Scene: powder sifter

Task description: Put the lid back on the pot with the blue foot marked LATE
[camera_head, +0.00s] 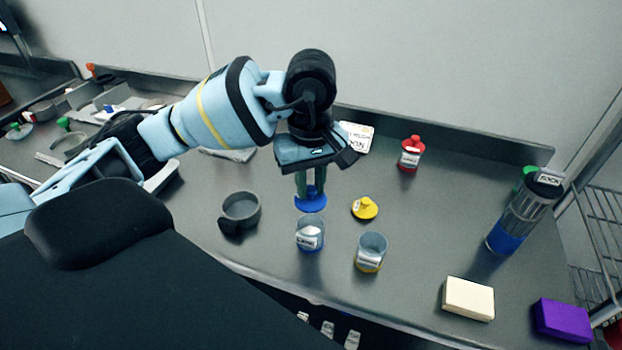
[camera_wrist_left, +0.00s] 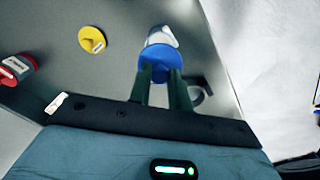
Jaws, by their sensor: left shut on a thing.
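The blue lid (camera_head: 311,205) is a flat disc between the fingertips of my left gripper (camera_head: 311,188), which is shut on it. The clear pot with the blue foot (camera_head: 310,233) stands upright and open on the counter, with a white label and pale contents. In the head view the lid is just behind the pot's rim, apart from it; its height is hard to tell. In the left wrist view the lid (camera_wrist_left: 160,60) partly hides the pot (camera_wrist_left: 162,36) beyond the fingertips (camera_wrist_left: 165,72). My right gripper is not in view.
An open yellow-footed pot (camera_head: 371,252) stands right of the blue one, with a yellow lid (camera_head: 365,208) behind it. A grey cup (camera_head: 240,209) is at left, a lidded red pot (camera_head: 411,154) behind. A tall shaker (camera_head: 524,212), cream block (camera_head: 468,299) and purple block (camera_head: 562,320) are right.

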